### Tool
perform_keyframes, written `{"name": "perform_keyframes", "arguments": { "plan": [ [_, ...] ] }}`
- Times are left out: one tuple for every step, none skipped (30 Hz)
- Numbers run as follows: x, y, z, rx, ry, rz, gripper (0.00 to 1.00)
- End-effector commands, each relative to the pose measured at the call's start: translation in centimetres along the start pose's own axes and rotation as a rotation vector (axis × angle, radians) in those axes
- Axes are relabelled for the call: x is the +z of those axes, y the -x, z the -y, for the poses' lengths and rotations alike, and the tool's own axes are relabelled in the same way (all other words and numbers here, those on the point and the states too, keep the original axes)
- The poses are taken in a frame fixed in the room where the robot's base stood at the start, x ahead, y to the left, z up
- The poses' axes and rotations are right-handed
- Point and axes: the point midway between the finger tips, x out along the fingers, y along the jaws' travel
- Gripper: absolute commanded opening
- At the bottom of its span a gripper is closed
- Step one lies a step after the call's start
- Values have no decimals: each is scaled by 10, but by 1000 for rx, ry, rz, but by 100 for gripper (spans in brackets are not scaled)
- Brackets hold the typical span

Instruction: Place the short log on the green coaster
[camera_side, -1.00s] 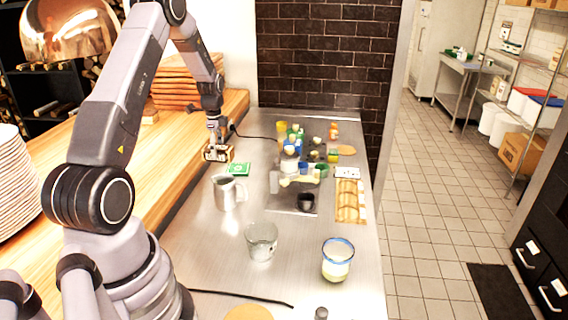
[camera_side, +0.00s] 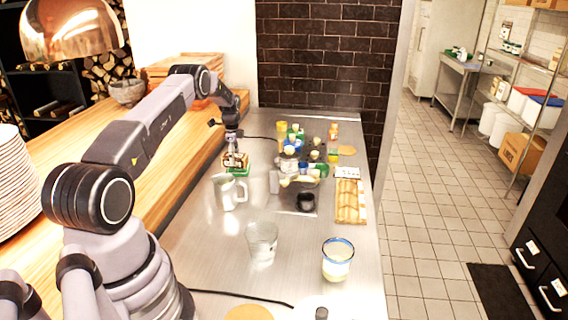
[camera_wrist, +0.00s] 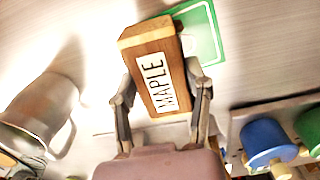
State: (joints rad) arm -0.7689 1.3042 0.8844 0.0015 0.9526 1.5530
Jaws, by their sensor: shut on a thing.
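The short log is a brown wooden block (camera_wrist: 150,48) with a white label reading MAPLE. My gripper (camera_wrist: 160,88) is shut on it, one finger on each long side. In the side view, my gripper (camera_side: 235,152) points down with the log (camera_side: 234,160) at its tip. The green coaster (camera_wrist: 211,40) has a white border line and lies flat on the steel counter. In the wrist view the log covers part of it, and the visible part extends to the upper right.
A metal pitcher (camera_side: 229,192) stands just in front of the coaster and also shows in the wrist view (camera_wrist: 40,112). To the right are several small containers, including a blue cup (camera_wrist: 265,140), and a black cup (camera_side: 306,202). A glass (camera_side: 262,240) stands nearer on the counter.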

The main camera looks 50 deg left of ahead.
Motion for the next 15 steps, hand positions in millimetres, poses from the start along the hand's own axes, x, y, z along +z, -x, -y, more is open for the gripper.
{"name": "perform_keyframes", "arguments": {
  "plan": [
    [0,-10,-1,4,0,0,10],
    [0,-15,-1,3,-1,-1,10],
    [0,-21,-1,2,-1,-1,10],
    [0,-24,-1,2,-1,-1,10],
    [0,-26,-1,1,-1,-1,10],
    [0,-27,-1,0,-1,-1,10],
    [0,-27,-1,-1,-1,-1,10],
    [0,-26,-1,-1,-1,-1,10],
    [0,-26,-1,-1,-1,-1,10],
    [0,-26,-1,-1,-1,-1,10],
    [0,-26,-1,-1,-1,-1,10],
    [0,-26,-1,-1,-1,-1,10],
    [0,-27,-1,-1,-1,-1,10],
    [0,-28,-1,-1,-1,-1,10],
    [0,-29,-1,-1,-1,-1,10]
  ]
}}
